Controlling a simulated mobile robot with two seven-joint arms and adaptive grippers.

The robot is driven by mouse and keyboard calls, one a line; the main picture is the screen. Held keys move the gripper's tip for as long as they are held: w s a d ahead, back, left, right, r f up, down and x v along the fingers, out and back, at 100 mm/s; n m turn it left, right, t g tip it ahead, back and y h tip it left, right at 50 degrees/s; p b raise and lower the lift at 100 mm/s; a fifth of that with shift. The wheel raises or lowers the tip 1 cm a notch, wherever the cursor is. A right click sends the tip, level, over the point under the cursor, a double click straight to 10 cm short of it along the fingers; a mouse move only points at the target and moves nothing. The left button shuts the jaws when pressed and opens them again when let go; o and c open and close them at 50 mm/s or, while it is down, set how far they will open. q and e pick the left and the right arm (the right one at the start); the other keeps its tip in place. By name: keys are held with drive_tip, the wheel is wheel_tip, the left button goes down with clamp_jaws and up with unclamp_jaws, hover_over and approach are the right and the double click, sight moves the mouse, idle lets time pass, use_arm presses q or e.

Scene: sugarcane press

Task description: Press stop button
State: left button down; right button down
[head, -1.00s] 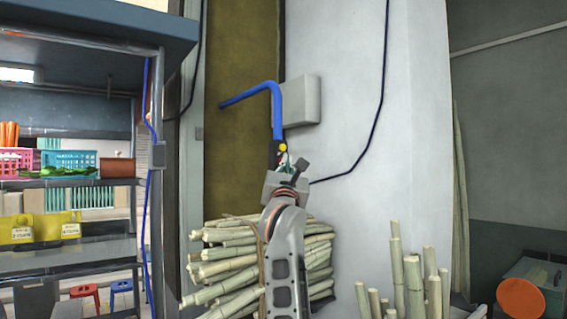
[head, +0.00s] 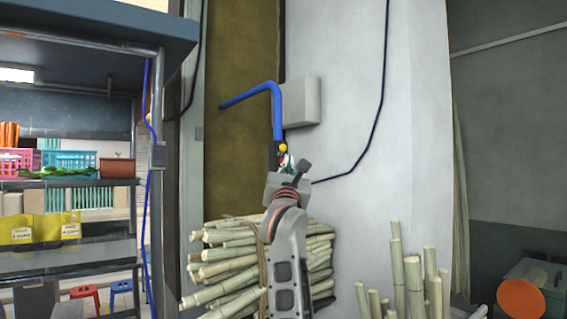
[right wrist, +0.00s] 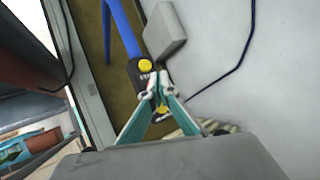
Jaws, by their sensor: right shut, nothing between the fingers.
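A small black control box (head: 275,155) hangs at the lower end of a blue pipe (head: 277,108). In the right wrist view the box (right wrist: 137,74) shows a yellow button (right wrist: 145,65) near its top and another yellow part lower down, between my fingers. A bit of red shows on the box in the head view. My right gripper (right wrist: 154,82) is shut and empty, its fingertips in front of the box just below the top yellow button. I cannot tell whether they touch it. My fingers hide the middle of the box. My left gripper is not in view.
A grey wall box (head: 301,101) sits beside the pipe on a pale pillar (head: 345,120), with a dark cable running down. A shelf (head: 70,183) with baskets is at left.

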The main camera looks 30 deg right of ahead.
drive_tip(key=shift+s, duration=0.35)
drive_tip(key=s, duration=0.5)
drive_tip(key=shift+d+p, duration=0.2)
drive_tip(key=shift+p, duration=0.15)
idle(0.7)
